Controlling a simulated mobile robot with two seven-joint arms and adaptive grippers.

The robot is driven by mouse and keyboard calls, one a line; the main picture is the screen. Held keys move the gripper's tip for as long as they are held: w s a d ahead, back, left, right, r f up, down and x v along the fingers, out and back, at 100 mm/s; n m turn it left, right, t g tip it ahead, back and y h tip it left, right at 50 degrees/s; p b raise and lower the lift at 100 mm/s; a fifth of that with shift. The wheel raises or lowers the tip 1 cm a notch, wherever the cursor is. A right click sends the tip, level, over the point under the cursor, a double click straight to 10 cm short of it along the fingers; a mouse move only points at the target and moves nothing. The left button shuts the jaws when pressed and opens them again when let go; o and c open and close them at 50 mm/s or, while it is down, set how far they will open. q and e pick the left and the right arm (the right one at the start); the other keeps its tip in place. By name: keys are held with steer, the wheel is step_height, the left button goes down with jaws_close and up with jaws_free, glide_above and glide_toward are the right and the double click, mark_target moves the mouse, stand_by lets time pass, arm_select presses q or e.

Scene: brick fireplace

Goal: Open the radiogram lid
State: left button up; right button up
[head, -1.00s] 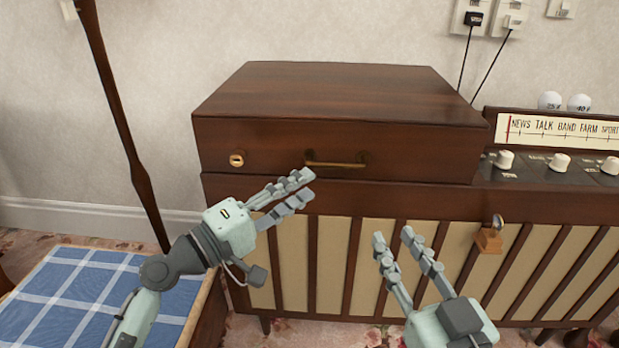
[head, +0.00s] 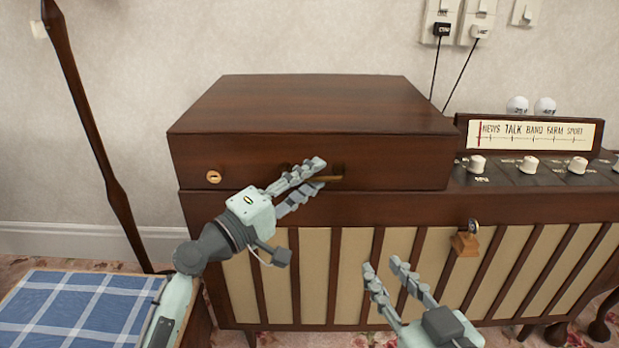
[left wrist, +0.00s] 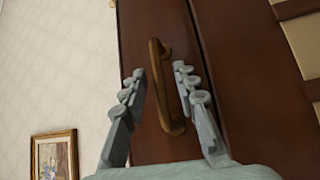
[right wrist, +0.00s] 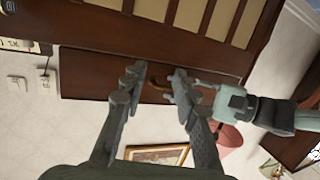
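The radiogram lid (head: 312,108) is dark brown wood and lies closed. A brass handle (left wrist: 157,85) is on its front face; in the head view my left fingers partly hide it. My left gripper (head: 318,176) is open at the handle. In the left wrist view, its fingers (left wrist: 159,72) are spread with the handle between them, and I see a gap on each side. My right gripper (head: 383,266) is open and empty, low in front of the striped speaker front (head: 345,265). The handle also shows between the right fingers in the right wrist view, farther off.
A round brass lock (head: 213,177) is on the lid front. A key with a wooden tag (head: 465,242) sticks out at the speaker front. The radio dial (head: 535,136) and several knobs are at the right. A blue checked stool (head: 75,310) and a dark wooden pole (head: 100,150) stand left.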

arm_select(q)
jaws_close()
stand_by(0.3)
